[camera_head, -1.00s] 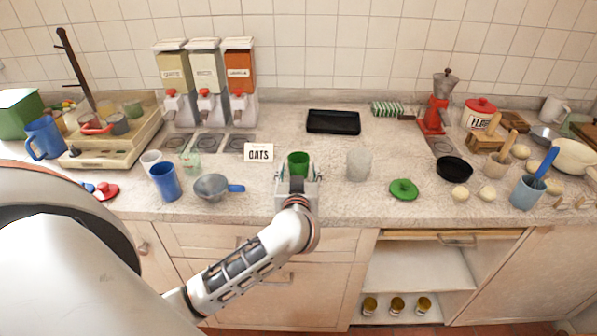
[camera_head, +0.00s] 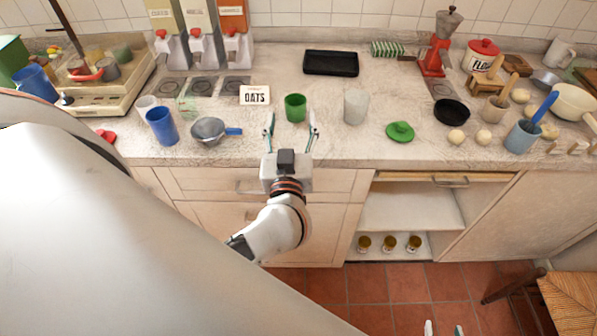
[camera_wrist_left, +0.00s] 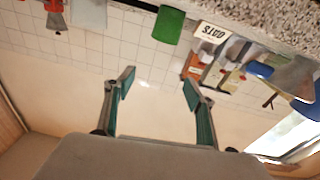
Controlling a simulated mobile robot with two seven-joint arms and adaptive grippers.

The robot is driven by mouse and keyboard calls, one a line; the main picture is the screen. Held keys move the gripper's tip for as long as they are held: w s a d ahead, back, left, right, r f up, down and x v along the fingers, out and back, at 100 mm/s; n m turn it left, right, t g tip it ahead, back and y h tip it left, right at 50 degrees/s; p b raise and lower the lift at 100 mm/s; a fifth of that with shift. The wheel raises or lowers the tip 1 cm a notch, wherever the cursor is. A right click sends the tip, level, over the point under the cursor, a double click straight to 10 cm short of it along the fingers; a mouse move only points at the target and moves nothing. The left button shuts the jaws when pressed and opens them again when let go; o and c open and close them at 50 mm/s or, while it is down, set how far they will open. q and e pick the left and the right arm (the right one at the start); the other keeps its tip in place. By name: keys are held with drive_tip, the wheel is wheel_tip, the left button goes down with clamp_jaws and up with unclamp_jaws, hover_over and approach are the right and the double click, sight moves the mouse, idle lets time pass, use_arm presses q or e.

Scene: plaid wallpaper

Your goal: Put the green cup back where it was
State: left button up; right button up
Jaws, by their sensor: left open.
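The green cup (camera_head: 295,108) stands upright on the counter, between the OATS card (camera_head: 254,95) and a pale whitish cup (camera_head: 355,106). In the left wrist view, which is upside down, the green cup (camera_wrist_left: 169,26) shows at the top, beyond the fingertips. My left gripper (camera_head: 291,124) is open and empty, on the near side of the cup at the counter's front edge. Its spread fingers (camera_wrist_left: 158,90) have nothing between them in the wrist view. Two fingertips of my right gripper (camera_head: 444,329) show apart at the bottom edge of the head view; the rest is out of frame.
A blue cup (camera_head: 161,126) and a grey strainer (camera_head: 208,131) stand left. A green lid (camera_head: 400,131), black pan (camera_head: 451,112) and blue-grey utensil pot (camera_head: 522,137) are to the right. A black tray (camera_head: 331,63) lies behind. An open shelf (camera_head: 411,210) is below the counter.

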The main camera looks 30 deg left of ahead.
use_arm(q)
drive_tip(key=s+d+f+m+t+h, duration=0.2)
drive_tip(key=d+f+m+h, duration=0.25)
drive_tip(key=d+h, duration=0.25)
drive_tip(key=s+d+f+m+t+h, duration=0.1)
drive_tip(key=s+d+f+m+h, duration=0.1)
drive_tip(key=d+f+m+h, duration=0.35)
drive_tip(key=s+f+g, duration=0.4)
drive_tip(key=s+f, duration=0.1)
drive_tip(key=f, duration=0.5)
drive_tip(key=s+a+f+m+g, duration=0.1)
drive_tip(key=s+f+g, duration=0.3)
drive_tip(key=f, duration=0.6)
drive_tip(key=shift+s+a, duration=0.15)
drive_tip(key=shift+s, duration=0.45)
